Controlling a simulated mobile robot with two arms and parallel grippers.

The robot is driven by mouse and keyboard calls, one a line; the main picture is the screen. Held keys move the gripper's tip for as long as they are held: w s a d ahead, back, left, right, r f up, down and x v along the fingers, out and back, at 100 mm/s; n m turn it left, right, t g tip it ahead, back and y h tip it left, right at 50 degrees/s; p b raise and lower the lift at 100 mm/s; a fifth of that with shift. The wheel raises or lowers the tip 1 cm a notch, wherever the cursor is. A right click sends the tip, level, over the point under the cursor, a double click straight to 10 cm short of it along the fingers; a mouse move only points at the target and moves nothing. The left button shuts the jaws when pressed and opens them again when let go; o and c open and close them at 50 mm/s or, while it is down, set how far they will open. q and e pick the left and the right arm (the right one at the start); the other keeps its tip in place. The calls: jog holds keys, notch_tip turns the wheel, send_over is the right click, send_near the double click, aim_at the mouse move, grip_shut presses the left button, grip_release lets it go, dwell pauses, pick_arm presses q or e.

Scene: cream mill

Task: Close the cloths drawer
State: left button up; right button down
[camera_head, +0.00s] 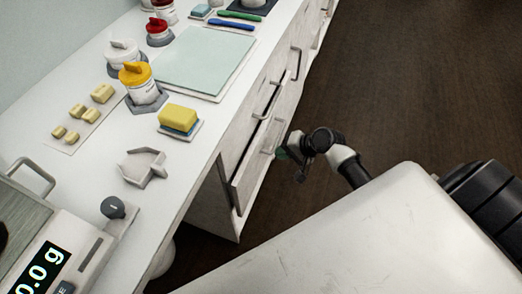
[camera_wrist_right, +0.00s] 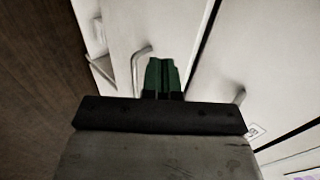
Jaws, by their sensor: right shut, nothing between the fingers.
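A drawer (camera_head: 258,146) in the white cabinet under the counter stands slightly open, with a dark gap along its top edge. I take it for the cloths drawer, but no label on it is readable. My right gripper (camera_head: 287,151) is at the front of this drawer, close to its bar handle. In the right wrist view, the green fingers (camera_wrist_right: 161,76) are together and empty in front of a pale panel. A bar handle (camera_wrist_right: 138,68) is just left of them. I cannot tell whether the fingertips touch the panel. My left gripper is not in view.
Another drawer handle (camera_head: 297,64) is farther along the cabinet. The counter holds a yellow sponge (camera_head: 179,118), a yellow-lidded jar (camera_head: 141,84), a pale green mat (camera_head: 191,65) and a scale (camera_head: 62,252). The dark wooden floor (camera_head: 420,80) on the right is clear.

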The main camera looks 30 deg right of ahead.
aim_at(254, 147)
jog(key=w+a, duration=0.1)
jog(key=w+a+f, duration=0.2)
jog(key=w, duration=0.1)
jog(key=shift+a, duration=0.2)
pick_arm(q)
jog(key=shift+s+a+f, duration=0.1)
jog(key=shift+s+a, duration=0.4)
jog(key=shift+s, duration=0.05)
pick_arm(e)
jog(key=shift+w+a, duration=0.4)
jog(key=shift+w+a, duration=1.1)
jog(key=shift+w, duration=0.15)
jog(key=shift+s, duration=0.1)
jog(key=shift+r, duration=0.1)
